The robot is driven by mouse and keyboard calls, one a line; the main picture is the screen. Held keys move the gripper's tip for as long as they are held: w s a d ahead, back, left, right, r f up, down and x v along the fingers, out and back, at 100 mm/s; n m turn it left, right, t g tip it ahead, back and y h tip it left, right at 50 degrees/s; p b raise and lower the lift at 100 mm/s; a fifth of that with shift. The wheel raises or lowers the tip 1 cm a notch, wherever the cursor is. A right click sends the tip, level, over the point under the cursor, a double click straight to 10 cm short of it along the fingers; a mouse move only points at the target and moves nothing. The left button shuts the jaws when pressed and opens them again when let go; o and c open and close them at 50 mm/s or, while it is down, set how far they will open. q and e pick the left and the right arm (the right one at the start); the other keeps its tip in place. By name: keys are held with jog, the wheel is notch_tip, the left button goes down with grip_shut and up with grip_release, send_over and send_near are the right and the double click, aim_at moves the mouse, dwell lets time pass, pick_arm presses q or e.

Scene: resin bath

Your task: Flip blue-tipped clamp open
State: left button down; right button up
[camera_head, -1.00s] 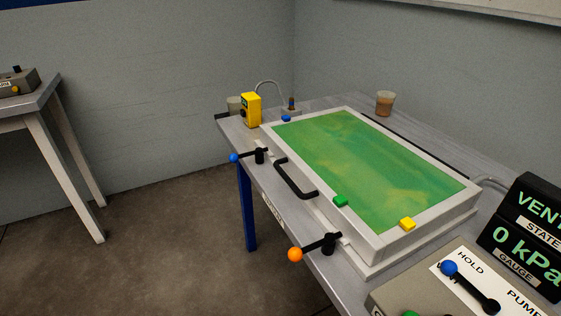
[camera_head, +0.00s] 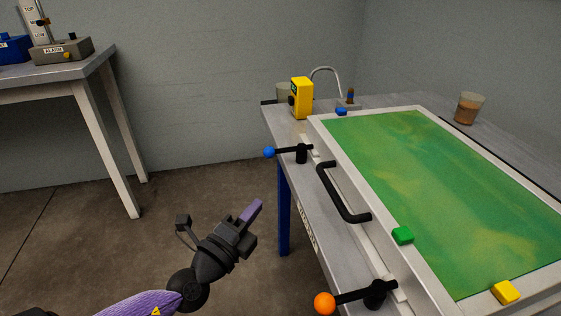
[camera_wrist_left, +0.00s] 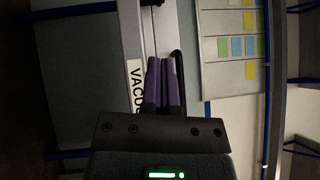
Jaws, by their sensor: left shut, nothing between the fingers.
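The blue-tipped clamp (camera_head: 290,151) is on the near left edge of the table, by the far corner of the white-framed green bath (camera_head: 430,170). Its blue ball end sticks out to the left past the table edge, and its black post stands beside the frame. My left gripper (camera_head: 254,208) is below and left of the clamp, apart from it, over the floor in front of the table. Its purple fingers are shut and empty, and they also show together in the left wrist view (camera_wrist_left: 165,84). The clamp cannot be made out clearly there. My right gripper is not in view.
An orange-tipped clamp (camera_head: 350,298) is at the near edge. A black handle (camera_head: 340,192) lies between the clamps. A yellow device (camera_head: 301,98) stands behind the blue-tipped clamp. A cup (camera_head: 469,108) stands at the back right. Open floor lies left of the table.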

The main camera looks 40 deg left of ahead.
pick_arm(q)
send_near(290, 149)
jog(key=w+d, duration=0.2)
jog(key=w, duration=0.1)
jog(key=w+a, duration=0.2)
jog(key=a, duration=0.1)
jog(key=shift+w+r+b, duration=0.2)
jog(key=shift+b, duration=0.2)
